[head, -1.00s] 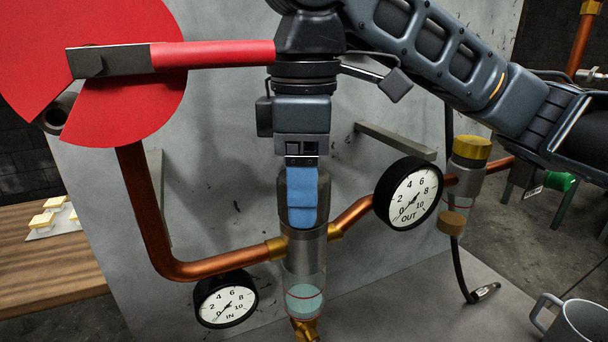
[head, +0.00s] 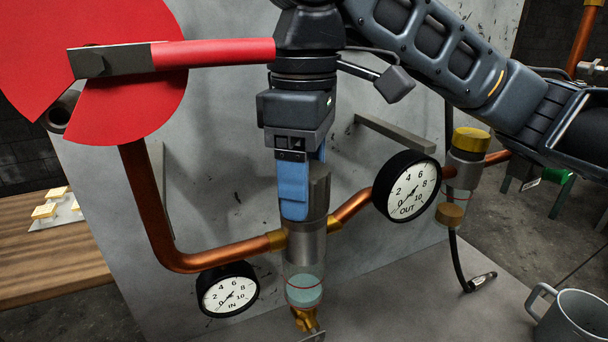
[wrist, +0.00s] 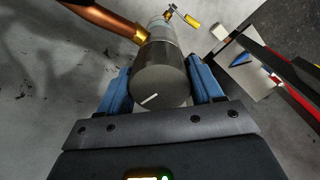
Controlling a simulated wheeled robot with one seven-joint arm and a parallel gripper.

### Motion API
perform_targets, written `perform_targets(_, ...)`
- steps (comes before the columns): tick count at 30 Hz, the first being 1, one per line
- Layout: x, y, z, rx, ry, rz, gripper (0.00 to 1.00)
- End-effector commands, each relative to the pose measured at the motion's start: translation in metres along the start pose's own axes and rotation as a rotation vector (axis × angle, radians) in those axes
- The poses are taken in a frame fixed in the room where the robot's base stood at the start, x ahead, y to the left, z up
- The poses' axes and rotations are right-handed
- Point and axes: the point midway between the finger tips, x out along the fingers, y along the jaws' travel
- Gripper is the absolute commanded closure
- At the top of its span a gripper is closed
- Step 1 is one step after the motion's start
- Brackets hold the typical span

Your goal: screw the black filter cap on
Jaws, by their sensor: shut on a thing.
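The black filter cap (head: 318,190) sits upright on top of the metal filter housing (head: 306,243), in line with it; whether its thread is engaged cannot be seen. My gripper (head: 300,200) points down from above, its blue fingers shut on the cap. In the wrist view the cap's round dark top (wrist: 160,88), with a white line mark, lies between the two blue fingers (wrist: 160,90). Below the housing is a clear bowl (head: 304,290) with a red line, and a brass drain fitting (head: 304,318) under it.
Copper pipe (head: 205,265) runs into both sides of the housing. The IN gauge (head: 228,289) is at lower left, the OUT gauge (head: 408,186) close on the right. A red disc with a lever (head: 215,54) is at upper left. A metal mug (head: 575,318) stands at lower right.

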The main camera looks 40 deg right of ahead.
Motion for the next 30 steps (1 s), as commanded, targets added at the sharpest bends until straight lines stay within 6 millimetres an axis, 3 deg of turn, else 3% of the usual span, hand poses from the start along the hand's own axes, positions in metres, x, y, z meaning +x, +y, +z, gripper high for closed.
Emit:
perform_targets(10, -0.0014, 0.0004, -0.0006, 0.161, 0.004, 0.001, 0.66)
perform_targets(11, -0.0014, 0.0004, -0.0006, 0.164, 0.004, 0.001, 0.33)
perform_targets(20, -0.0006, 0.0002, -0.0003, 0.159, 0.002, 0.0, 0.05)
perform_targets(30, -0.0067, 0.0005, -0.0003, 0.158, 0.001, 0.001, 0.05)
